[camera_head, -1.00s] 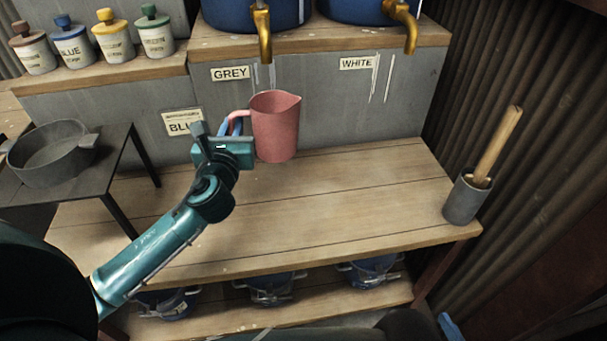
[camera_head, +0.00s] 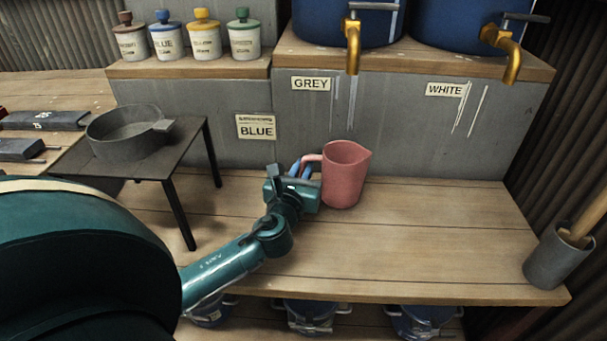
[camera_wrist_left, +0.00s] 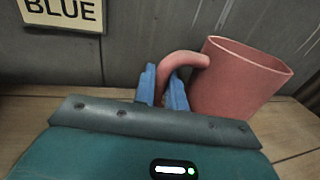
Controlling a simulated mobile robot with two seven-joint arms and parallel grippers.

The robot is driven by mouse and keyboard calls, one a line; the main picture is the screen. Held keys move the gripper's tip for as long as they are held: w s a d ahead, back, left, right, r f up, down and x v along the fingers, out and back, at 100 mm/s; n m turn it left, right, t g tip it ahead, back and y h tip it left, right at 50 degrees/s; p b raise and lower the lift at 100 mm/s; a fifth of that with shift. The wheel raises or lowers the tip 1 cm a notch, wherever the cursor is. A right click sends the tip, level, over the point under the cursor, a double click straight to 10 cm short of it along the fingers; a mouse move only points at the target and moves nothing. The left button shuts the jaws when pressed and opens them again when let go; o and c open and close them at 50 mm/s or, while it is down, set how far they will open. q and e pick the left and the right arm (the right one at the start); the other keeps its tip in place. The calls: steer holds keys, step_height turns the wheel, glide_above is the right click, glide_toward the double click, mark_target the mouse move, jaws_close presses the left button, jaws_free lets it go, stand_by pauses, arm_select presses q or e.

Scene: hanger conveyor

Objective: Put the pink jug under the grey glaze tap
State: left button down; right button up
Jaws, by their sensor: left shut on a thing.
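The pink jug (camera_head: 345,178) is upright at the back of the wooden bench, its spout to the right. I cannot tell whether its base touches the boards. My left gripper (camera_head: 306,168) is shut on the jug's handle from the left; in the left wrist view its blue fingers (camera_wrist_left: 163,88) sit around the handle of the jug (camera_wrist_left: 235,80). The grey glaze tap (camera_head: 352,48) is brass, on a blue barrel above the GREY label (camera_head: 311,84). The jug is well below this tap in the picture; the depth offset between them is unclear. My right gripper is out of view.
The white glaze tap (camera_head: 508,55) is to the right. A low black table (camera_head: 185,160) with a grey pan (camera_head: 128,138) stands left. A grey pot with a wooden tool (camera_head: 557,258) stands at the bench's right end. The bench (camera_head: 430,230) is clear between.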

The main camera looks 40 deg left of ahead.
arm_select(q)
steer(key=c, duration=1.5)
jaws_free()
steer(key=shift+f, duration=0.1)
steer(key=shift+o, duration=0.2)
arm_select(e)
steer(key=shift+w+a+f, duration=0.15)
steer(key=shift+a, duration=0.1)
arm_select(q)
steer(key=shift+r, duration=0.2)
steer(key=v, duration=1)
steer(key=shift+s+d, duration=0.15)
steer(key=shift+s, duration=0.15)
steer(key=shift+s+d, duration=0.25)
steer(key=shift+s, duration=0.4)
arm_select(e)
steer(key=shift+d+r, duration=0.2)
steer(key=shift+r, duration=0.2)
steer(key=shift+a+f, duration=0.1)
